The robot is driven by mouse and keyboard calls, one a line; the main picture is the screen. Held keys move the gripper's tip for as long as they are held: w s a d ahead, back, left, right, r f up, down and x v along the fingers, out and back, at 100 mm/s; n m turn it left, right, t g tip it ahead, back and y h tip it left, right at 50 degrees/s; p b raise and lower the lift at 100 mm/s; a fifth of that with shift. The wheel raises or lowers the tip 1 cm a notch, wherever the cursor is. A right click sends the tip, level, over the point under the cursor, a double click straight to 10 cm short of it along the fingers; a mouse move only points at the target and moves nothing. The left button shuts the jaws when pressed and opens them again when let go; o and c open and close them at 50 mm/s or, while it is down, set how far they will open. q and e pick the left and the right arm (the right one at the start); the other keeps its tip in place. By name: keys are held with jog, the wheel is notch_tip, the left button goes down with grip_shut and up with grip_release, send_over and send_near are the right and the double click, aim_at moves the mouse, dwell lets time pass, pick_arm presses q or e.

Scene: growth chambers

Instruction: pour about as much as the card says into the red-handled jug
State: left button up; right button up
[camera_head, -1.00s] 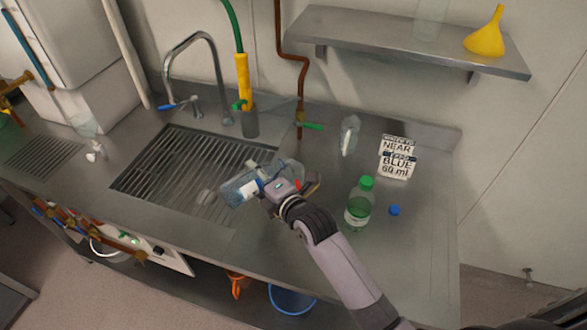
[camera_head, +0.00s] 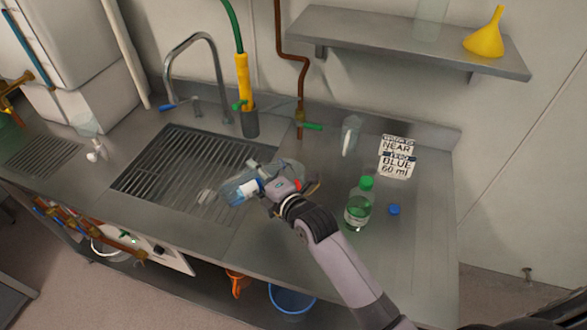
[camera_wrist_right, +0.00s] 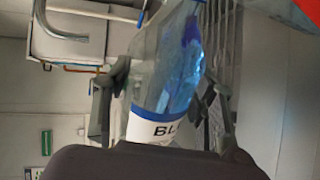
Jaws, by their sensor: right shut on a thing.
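My right gripper (camera_head: 272,190) is shut on a clear bottle (camera_wrist_right: 165,70) with a blue-edged white label reading "BL…" and blue liquid inside. In the head view the bottle (camera_head: 238,188) lies tilted, over the right edge of the sink grating. A clear vessel (camera_head: 290,167) is partly hidden behind the gripper; a red part (camera_wrist_right: 306,10) shows at the wrist view's top right corner, and I cannot tell whether it is the jug's handle. The card (camera_head: 397,158) stands upright and reads "NEAR", "BLUE", "60 ml", its other lines unclear. My left gripper is out of view.
A green-capped bottle (camera_head: 359,203) and a blue cap (camera_head: 394,210) are right of my arm. A clear jug (camera_head: 350,135) stands near the wall. A tap (camera_head: 196,75) rises behind the sink grating (camera_head: 165,180). A yellow funnel (camera_head: 485,35) is on the shelf (camera_head: 400,45).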

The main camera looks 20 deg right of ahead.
aim_at(258, 188)
jog(key=shift+r, duration=0.1)
jog(key=f+n+b, duration=0.1)
jog(key=b, duration=0.1)
jog(key=f+n+h+b, duration=0.1)
jog(key=f+b, duration=0.1)
jog(key=shift+s+a+f+b, duration=0.1)
jog(key=shift+a+f+b, duration=0.1)
jog(key=shift+b, duration=0.15)
jog(key=shift+n+t, duration=0.3)
jog(key=shift+a+r, duration=0.1)
jog(key=shift+r, duration=0.1)
jog(key=shift+d+f+n+h, duration=0.25)
jog(key=shift+f+n+h, duration=0.1)
jog(key=shift+n, duration=0.15)
jog(key=shift+a, duration=0.1)
jog(key=shift+f, duration=0.1)
dwell(0.8)
